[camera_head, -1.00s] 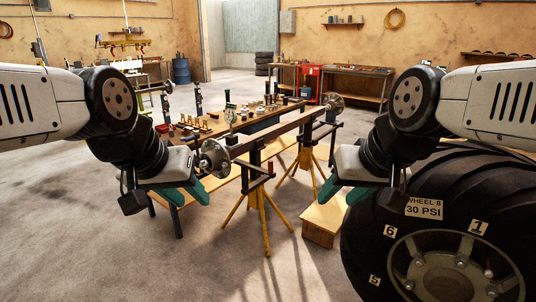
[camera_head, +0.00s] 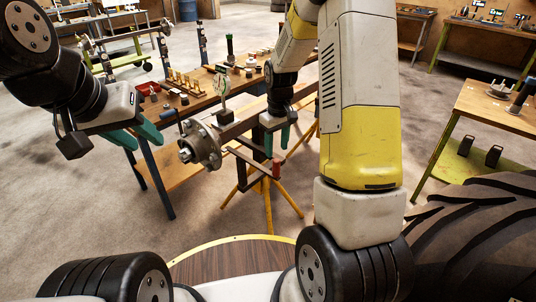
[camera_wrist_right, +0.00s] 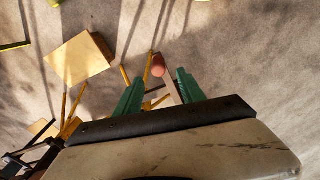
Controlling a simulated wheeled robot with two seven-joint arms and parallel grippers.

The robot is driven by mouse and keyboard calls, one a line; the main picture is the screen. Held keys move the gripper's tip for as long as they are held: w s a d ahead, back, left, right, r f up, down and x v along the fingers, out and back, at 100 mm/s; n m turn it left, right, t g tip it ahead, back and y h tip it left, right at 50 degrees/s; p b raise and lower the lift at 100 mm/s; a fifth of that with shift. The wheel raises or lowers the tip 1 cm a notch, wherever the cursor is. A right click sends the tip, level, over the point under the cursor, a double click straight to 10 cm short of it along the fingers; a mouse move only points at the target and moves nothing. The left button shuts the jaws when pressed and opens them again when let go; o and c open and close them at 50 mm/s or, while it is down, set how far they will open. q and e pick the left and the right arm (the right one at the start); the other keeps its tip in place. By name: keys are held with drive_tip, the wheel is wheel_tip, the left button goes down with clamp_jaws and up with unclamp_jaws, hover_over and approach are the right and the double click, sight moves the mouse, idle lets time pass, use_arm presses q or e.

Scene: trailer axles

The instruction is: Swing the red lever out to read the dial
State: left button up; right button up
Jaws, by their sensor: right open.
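A small red piece (camera_head: 278,169), which looks like the red lever's end, stands at the dark bracket of the yellow-legged axle stand (camera_head: 268,205). In the right wrist view, its rounded red top (camera_wrist_right: 158,65) shows beyond and between the fingertips. My right gripper (camera_head: 276,142) points down with green fingers just above the red piece; it is open, and I see no grip on it. A small upright gauge-like piece (camera_head: 223,86), possibly the dial, shows behind the hub; its reading is too small to tell. My left gripper (camera_head: 140,140) hangs open and empty at left.
The axle's hub (camera_head: 200,146) faces me left of the stand. A workbench (camera_head: 172,118) with tools and fittings stands behind it. A big tyre (camera_head: 480,235) fills the lower right, with a side table (camera_head: 500,108) behind it.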

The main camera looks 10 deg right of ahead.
sight(277, 168)
drive_tip(key=f, duration=1)
drive_tip(key=shift+w+d+f, duration=0.1)
drive_tip(key=shift+w+f, duration=0.15)
drive_tip(key=shift+f, duration=0.1)
drive_tip(key=shift+c, duration=0.5)
clamp_jaws()
drive_tip(key=shift+w, duration=0.1)
idle(0.4)
